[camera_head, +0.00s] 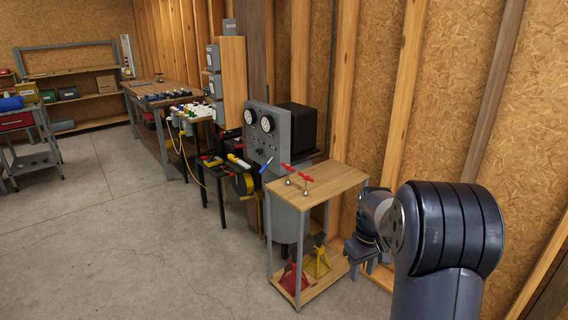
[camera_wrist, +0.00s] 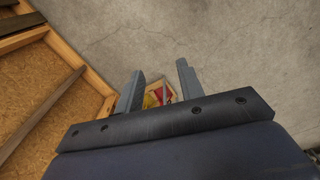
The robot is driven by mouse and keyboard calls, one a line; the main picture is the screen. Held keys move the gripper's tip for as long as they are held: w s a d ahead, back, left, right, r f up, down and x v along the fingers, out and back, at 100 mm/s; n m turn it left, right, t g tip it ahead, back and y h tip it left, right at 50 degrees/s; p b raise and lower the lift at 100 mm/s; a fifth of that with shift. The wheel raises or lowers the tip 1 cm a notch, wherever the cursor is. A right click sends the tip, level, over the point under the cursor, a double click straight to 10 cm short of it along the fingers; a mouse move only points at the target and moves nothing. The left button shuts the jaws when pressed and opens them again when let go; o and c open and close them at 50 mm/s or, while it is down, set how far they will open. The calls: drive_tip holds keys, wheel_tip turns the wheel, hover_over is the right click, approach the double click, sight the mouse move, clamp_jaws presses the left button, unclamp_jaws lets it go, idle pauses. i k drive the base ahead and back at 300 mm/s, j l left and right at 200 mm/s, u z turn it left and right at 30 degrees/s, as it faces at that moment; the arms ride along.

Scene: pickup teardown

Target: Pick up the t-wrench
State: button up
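Two small red-handled pieces stand on the wooden top of a small cart (camera_head: 335,181): one red handle (camera_head: 287,166) is farther back and the other red handle (camera_head: 306,178) is nearer. They look T-shaped, but they are too small to tell for sure which, if either, is the t-wrench. My gripper (camera_head: 362,268) hangs right of the cart, apart from it and below the level of its top. In the wrist view my gripper (camera_wrist: 160,86) has its two fingers spread, with nothing held between them. The red-handled pieces cannot be made out in the wrist view.
A red jack stand (camera_head: 293,279) and a yellow jack stand (camera_head: 318,262) sit on the cart's lower shelf. A grey gauge panel (camera_head: 264,138) stands behind the cart. The stud wall (camera_head: 375,100) is close on the right. Concrete floor (camera_head: 130,240) is open at left.

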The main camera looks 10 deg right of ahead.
sight(288, 166)
drive_tip(key=i+j, duration=0.1)
drive_tip(key=i, duration=0.6)
drive_tip(key=i+j, duration=0.15)
drive_tip(key=i, duration=0.5)
drive_tip(key=i+j, duration=0.1)
drive_tip(key=i, duration=0.6)
drive_tip(key=i+j, duration=0.15)
drive_tip(key=i, duration=0.55)
